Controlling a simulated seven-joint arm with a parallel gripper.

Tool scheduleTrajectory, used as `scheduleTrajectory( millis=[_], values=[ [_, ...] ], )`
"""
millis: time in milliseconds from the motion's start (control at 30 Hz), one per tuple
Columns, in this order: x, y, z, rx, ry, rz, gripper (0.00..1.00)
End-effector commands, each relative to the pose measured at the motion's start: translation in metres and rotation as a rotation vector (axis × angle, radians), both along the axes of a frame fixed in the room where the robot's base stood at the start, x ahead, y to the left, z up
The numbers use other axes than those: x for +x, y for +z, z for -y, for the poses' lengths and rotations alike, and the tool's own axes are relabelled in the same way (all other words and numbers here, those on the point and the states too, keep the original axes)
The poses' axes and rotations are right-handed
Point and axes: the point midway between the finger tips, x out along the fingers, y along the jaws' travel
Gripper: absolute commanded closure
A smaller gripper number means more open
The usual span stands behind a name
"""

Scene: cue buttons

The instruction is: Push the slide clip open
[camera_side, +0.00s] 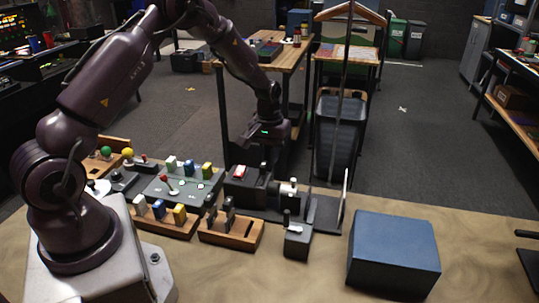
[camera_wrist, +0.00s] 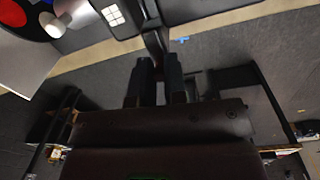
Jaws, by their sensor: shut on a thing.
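My gripper (camera_side: 270,160) points down over the black device at the back right of the table group. In the wrist view its two dark fingers (camera_wrist: 156,68) are close together and shut on a thin dark upright part (camera_wrist: 153,38), which runs on from between the fingertips. This part seems to belong to the black device, perhaps the slide clip, but I cannot tell surely. The black device (camera_side: 262,200) has a red-and-white button (camera_side: 239,172) at its left and a small white piece (camera_side: 289,187) at its right. The fingertips' contact is hidden in the side view.
A blue box (camera_side: 393,252) stands at the right front. A small black lever box (camera_side: 297,240) and wooden trays with blocks (camera_side: 230,233) stand in front of the device. A panel with coloured switches (camera_side: 180,187) is at the left. A thin dark pole rises beside the gripper.

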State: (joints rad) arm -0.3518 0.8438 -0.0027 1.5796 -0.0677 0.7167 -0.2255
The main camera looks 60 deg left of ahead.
Motion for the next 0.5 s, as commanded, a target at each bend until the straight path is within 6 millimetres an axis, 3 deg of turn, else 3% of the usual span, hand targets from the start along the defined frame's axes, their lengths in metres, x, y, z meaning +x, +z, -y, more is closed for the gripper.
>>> scheduleTrajectory(
  millis=[100, 133, 200, 233, 500],
  values=[
    [0.0029, 0.0009, -0.0038, 0.01, 0.004, 0.015, 1.0],
    [0.003, 0.0009, -0.0038, 0.01, 0.004, 0.015, 0.8],
    [0.0028, 0.0009, -0.0037, 0.009, 0.004, 0.014, 0.64],
    [0.0027, 0.0008, -0.0035, 0.009, 0.004, 0.013, 0.61],
    [0.0021, 0.0014, -0.0023, 0.007, 0.002, 0.011, 0.61]
  ],
)
